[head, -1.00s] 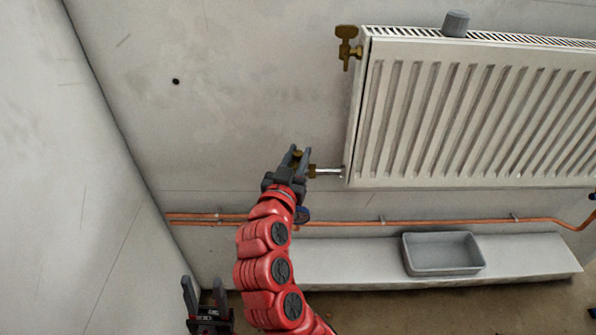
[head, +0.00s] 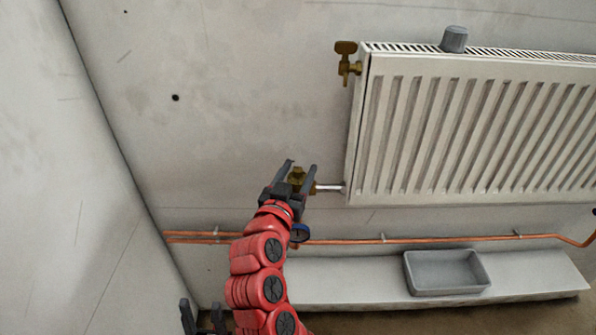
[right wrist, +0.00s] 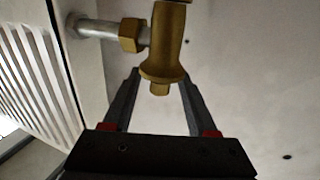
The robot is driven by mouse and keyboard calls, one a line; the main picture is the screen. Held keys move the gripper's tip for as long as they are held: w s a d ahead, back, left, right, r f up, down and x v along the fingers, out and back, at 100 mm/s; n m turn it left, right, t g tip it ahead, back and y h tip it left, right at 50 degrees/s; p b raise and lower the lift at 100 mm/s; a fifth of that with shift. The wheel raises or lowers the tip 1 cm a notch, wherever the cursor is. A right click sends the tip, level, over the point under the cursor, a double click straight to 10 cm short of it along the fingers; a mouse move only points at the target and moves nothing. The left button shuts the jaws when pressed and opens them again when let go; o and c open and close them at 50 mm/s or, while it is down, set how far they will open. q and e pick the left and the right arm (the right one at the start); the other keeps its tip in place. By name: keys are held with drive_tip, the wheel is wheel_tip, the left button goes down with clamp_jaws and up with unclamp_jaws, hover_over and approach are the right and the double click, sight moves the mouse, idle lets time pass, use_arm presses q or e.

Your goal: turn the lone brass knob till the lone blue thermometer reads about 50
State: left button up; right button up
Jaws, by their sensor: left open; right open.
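The brass knob and valve (head: 298,177) sit at the end of a short silver pipe at the radiator's lower left corner. My right gripper (head: 301,166) is open, with one finger on each side of the brass. In the right wrist view, the brass fitting (right wrist: 163,45) comes down between the open fingertips (right wrist: 160,74), with gaps on both sides. My left gripper (head: 201,308) is open and empty at the bottom left.
A white radiator (head: 470,135) fills the right, with a brass T-handled valve (head: 347,62) at its upper left and a grey cap (head: 454,39) on top. Copper pipes (head: 410,239) run below. A grey tray (head: 445,272) rests on a white ledge (head: 350,283). The left wall is clear.

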drive_tip(key=v, duration=1.7)
drive_tip(key=shift+s, duration=0.15)
